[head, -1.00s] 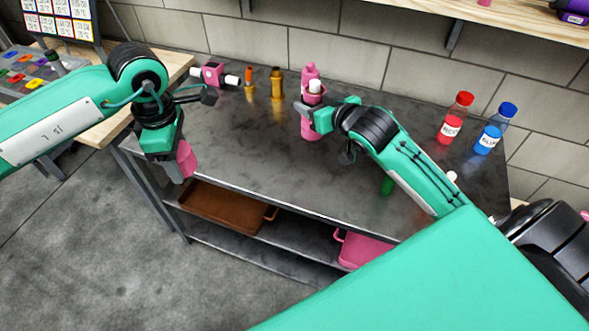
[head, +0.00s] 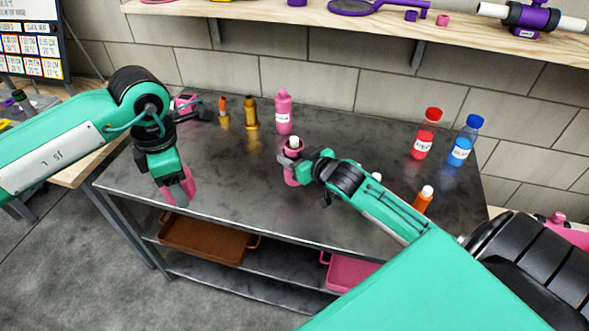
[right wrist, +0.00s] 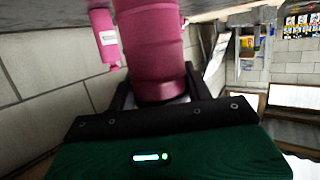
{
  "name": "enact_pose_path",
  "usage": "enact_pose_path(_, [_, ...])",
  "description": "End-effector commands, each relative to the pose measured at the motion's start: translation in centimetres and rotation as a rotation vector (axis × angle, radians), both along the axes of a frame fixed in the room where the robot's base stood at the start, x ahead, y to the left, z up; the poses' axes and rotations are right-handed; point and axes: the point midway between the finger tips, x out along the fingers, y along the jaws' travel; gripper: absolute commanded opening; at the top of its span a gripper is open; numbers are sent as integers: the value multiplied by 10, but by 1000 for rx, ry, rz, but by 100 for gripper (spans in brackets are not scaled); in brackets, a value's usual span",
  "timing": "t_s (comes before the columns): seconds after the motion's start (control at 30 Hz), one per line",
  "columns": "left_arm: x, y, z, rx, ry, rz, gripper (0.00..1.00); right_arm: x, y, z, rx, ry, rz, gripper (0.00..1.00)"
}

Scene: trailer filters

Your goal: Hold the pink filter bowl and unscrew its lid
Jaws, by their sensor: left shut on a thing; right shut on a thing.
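My right gripper (head: 302,170) is shut on an upright pink cylindrical part (head: 291,172) with a white top, over the middle of the metal table. This pink part fills the upper middle of the right wrist view (right wrist: 155,55), between the two dark fingers. My left gripper (head: 177,188) points down at the table's front left and is shut on another pink part (head: 188,184), largely covered by the fingers. I cannot tell which pink part is the bowl and which the lid. A pink filter block (head: 185,100) lies at the back left, partly hidden by my left arm.
A labelled pink bottle (head: 283,112) stands just behind the right gripper. Gold (head: 252,113) and orange-topped (head: 223,113) pieces stand left of it. Red (head: 425,135) and blue (head: 465,142) bottles stand at the right. Brown (head: 205,242) and pink (head: 350,273) trays sit below. The table's middle left is clear.

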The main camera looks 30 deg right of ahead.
Motion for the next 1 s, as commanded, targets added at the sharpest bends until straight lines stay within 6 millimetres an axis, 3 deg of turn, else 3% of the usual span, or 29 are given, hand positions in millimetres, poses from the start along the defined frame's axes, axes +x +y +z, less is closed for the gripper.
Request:
enact_pose_path(0.43, [0,0,4,0,0,0,28,0,0,-52,1,0,0,0])
enact_pose_path(0.87, [0,0,3,0,0,0,28,0,0,-59,0,-1,0,0])
enact_pose_path(0.9, [0,0,3,0,0,0,28,0,0,-59,-1,0,0,58])
enact_pose_path(1.0, [0,0,3,0,0,0,28,0,0,-59,-1,0,0,72])
